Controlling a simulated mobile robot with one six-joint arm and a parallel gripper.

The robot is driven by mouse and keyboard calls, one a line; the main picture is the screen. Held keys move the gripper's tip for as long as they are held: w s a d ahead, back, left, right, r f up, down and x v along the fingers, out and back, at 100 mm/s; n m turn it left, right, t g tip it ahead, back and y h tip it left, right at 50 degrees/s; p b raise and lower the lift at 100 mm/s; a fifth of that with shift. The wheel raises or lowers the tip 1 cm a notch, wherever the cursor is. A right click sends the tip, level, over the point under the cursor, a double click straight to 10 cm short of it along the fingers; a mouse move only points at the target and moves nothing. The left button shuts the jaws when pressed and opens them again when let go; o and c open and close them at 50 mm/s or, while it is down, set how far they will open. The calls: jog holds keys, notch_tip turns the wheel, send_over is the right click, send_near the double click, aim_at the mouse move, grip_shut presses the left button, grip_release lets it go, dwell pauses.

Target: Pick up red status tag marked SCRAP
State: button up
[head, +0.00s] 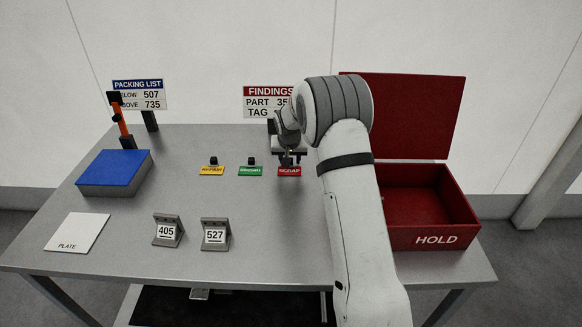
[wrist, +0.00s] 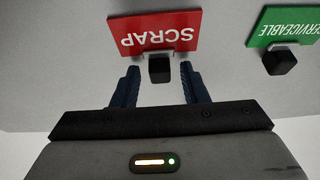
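The red status tag marked SCRAP (head: 289,171) lies on the grey table below my gripper, at the right end of a row of tags. In the wrist view the red tag (wrist: 154,35) is upside down, with its black knob (wrist: 160,69) nearer to me. My gripper (wrist: 160,78) is open, one dark blue finger on each side of the knob with a gap on both sides. In the head view my gripper (head: 289,158) is over the tag and partly hides its knob. I cannot tell the height of the fingertips exactly.
A green SERVICEABLE tag (head: 250,171) and a yellow tag (head: 212,171) lie to the left. A findings sign (head: 265,103) stands behind. The open red HOLD box (head: 436,240) is right of my arm. Two numbered stands (head: 215,235) and a blue block (head: 112,170) are left.

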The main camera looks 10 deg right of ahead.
grip_shut()
jog(key=shift+r, duration=0.15)
